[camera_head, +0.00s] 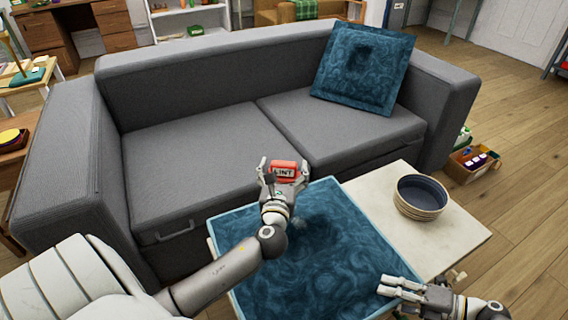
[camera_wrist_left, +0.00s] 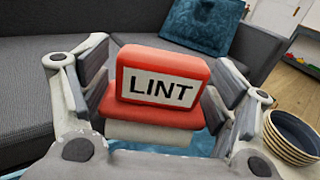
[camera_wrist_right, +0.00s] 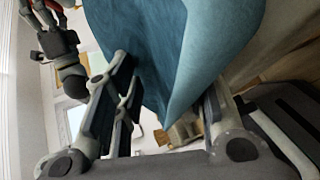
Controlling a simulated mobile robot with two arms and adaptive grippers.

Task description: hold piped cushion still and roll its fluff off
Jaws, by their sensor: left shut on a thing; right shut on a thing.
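A blue swirl-patterned cushion with a pale piped edge (camera_head: 330,262) lies flat on the low table in front of the sofa. A small greyish patch (camera_head: 298,224) shows on it near my left gripper; I cannot tell if it is fluff. My left gripper (camera_head: 283,172) is shut on a red lint roller (camera_wrist_left: 165,88) with a white LINT label, over the cushion's far edge. The roller's pale cylinder (camera_wrist_left: 148,133) shows below the red part. My right gripper (camera_head: 388,285) is shut on the cushion's right near edge, and the cloth (camera_wrist_right: 185,70) shows between its fingers.
A stack of bowls (camera_head: 422,196) stands on the bare right part of the pale table (camera_head: 463,236). A grey sofa (camera_head: 200,150) lies beyond, with another blue cushion (camera_head: 388,66) leaning on its back. A wooden crate (camera_head: 473,164) of small items is on the floor at right.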

